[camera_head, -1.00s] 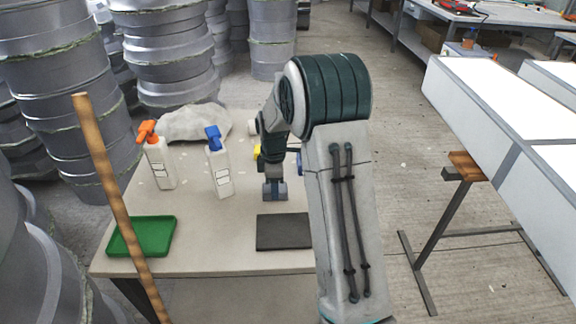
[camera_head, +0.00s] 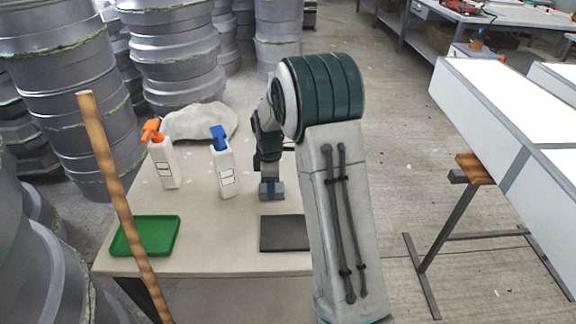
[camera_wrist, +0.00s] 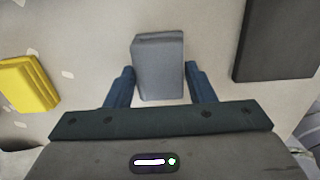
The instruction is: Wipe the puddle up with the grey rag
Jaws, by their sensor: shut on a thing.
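The grey rag (camera_wrist: 158,68) is a folded, block-like grey piece between the two blue fingers of my gripper (camera_wrist: 160,80) in the wrist view. My gripper is shut on it, and it is over the pale tabletop (camera_head: 225,255). In the head view my gripper (camera_head: 271,190) is low at the table, right of the blue-topped bottle and behind the dark mat. I cannot make out the puddle in either view; my arm hides part of the table's right side.
A dark flat mat (camera_head: 286,233), a green tray (camera_head: 147,237), an orange-topped bottle (camera_head: 164,163), a blue-topped bottle (camera_head: 224,170) and a pale lump (camera_head: 200,122) are on the table. A yellow block (camera_wrist: 28,84) shows in the wrist view. A wooden pole (camera_head: 122,205) stands in front.

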